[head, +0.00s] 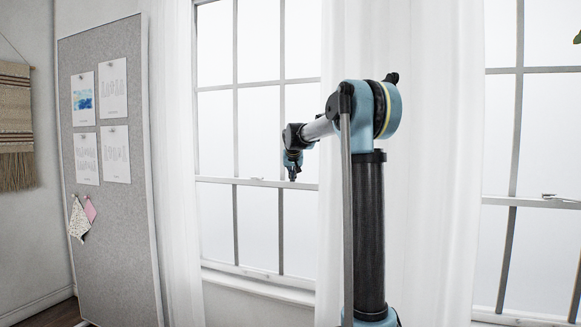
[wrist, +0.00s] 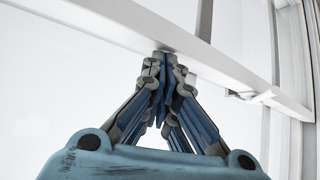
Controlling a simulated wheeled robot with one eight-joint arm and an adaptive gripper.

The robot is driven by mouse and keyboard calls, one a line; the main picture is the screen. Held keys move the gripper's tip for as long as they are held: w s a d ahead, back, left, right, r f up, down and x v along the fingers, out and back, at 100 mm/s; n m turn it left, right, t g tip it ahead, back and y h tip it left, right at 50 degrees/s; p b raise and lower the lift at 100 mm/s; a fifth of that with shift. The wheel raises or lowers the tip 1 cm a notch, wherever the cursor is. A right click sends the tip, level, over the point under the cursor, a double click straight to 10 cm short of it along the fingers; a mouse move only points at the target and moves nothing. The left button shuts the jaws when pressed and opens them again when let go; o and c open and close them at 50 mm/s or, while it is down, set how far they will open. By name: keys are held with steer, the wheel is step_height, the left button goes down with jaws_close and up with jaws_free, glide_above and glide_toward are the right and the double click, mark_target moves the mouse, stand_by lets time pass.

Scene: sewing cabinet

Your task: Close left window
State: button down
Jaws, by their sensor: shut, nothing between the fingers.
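The left window (head: 260,130) is a white-framed sash window with grey bars and bright panes, left of my arm in the head view. Its horizontal middle rail (head: 225,181) crosses at mid-height, and a rail also runs diagonally across the wrist view (wrist: 205,55). My gripper (head: 292,177) is in front of that rail. In the wrist view my gripper (wrist: 163,58) is shut and empty, its fingertips at the rail's lower edge; I cannot tell whether they touch. A small latch (wrist: 240,95) sits on the rail to the right of the fingers. The window's right side is hidden behind a curtain and my arm.
White curtains (head: 455,150) hang beside the windows. A second window (head: 540,130) with a latch is at the right. A grey pinboard (head: 115,215) with pinned sheets stands at the left, near a woven wall hanging (head: 15,120). A sill (head: 255,285) runs below the left window.

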steer(key=shift+f, duration=0.75)
steer(key=shift+s+f, duration=0.1)
steer(key=shift+f, duration=0.05)
steer(key=shift+f, duration=0.1)
steer(key=shift+s, duration=0.1)
